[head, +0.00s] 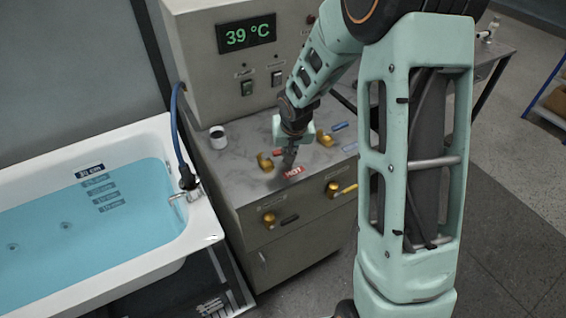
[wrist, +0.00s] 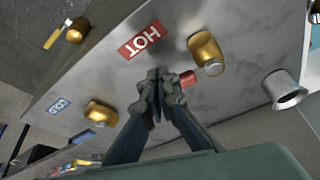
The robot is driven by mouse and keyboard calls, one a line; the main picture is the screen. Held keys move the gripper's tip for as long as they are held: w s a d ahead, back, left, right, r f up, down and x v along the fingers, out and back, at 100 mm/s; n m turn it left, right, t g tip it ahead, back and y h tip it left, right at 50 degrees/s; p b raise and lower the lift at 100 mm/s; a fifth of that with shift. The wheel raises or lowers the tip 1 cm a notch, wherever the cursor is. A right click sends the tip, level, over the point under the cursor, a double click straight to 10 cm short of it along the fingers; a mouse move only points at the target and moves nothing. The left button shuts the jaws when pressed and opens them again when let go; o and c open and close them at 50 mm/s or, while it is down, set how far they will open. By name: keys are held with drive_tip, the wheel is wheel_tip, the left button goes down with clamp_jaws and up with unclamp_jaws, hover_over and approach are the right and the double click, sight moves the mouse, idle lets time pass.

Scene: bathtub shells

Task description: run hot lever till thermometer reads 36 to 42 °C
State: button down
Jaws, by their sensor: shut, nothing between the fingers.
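The thermometer display (head: 246,35) on the cabinet reads 39 °C in green. The hot lever has a brass body (head: 264,161) and a red end; it stands on the grey counter behind the red HOT label (head: 293,172). In the wrist view its brass body (wrist: 206,50) and red end (wrist: 187,79) show right of my gripper (wrist: 155,77). My gripper (head: 289,163) is shut and empty, low over the counter close beside the red end. I cannot tell whether they touch. The head view partly hides the lever's end behind my gripper.
The cold lever (head: 324,138) with a blue end stands to the right on the counter (head: 235,187). A metal cup (head: 218,138) stands at the left. Brass valves (head: 268,219) project from the front. The white bathtub (head: 150,262) holds blue water, with a blue hose beside it.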

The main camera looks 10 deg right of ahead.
drive_tip(key=shift+w+d, duration=0.1)
drive_tip(key=shift+w, duration=0.35)
drive_tip(key=shift+w+b, duration=0.2)
drive_tip(key=shift+b, duration=0.15)
drive_tip(key=shift+s+d, duration=0.1)
